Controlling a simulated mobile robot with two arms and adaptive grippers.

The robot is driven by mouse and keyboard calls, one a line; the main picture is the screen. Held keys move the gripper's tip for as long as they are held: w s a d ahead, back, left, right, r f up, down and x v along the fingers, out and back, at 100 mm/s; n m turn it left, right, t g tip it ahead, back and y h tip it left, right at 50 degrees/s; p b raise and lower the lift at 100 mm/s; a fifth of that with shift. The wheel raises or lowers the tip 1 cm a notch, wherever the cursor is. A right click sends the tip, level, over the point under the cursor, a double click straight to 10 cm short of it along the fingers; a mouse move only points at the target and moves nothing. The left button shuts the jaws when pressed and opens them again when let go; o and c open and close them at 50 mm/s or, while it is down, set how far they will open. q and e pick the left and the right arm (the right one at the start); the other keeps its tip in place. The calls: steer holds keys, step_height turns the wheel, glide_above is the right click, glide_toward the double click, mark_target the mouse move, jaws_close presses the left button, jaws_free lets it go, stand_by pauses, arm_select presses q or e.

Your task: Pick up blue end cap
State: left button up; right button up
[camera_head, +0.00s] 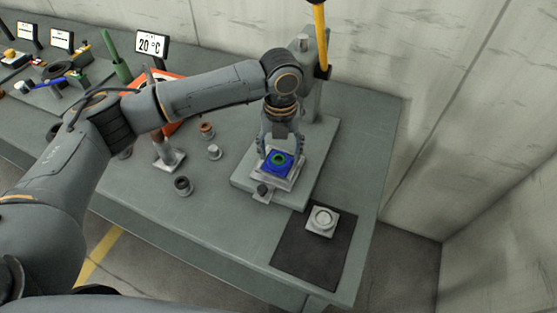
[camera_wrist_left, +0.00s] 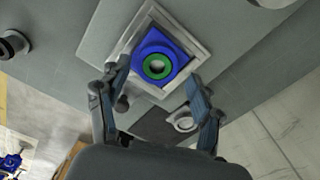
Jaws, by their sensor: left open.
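The blue end cap (camera_head: 277,164) appears as a square blue block with a green ring (camera_head: 279,158) at its middle. It sits in a light grey square fixture (camera_head: 292,181) on the grey press base. In the left wrist view the end cap (camera_wrist_left: 178,50) lies just beyond the fingertips, turned at an angle within the fixture frame (camera_wrist_left: 200,38). My left gripper (camera_head: 280,148) is over the end cap, pointing down, with its fingers apart and nothing between them. The left wrist view also shows the open fingers (camera_wrist_left: 158,78). My right gripper is in neither view.
The press column (camera_head: 313,90) with a yellow lever (camera_head: 320,40) stands behind the gripper. A dark mat (camera_head: 292,253) with a pale square part (camera_head: 322,220) lies at the right front. Small cylindrical parts (camera_head: 183,186) stand left of the press. The bench front is mostly clear.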

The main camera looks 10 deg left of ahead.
arm_select(q)
steer(key=shift+f, duration=1.05)
steer(key=shift+r, duration=0.1)
steer(key=c, duration=1.3)
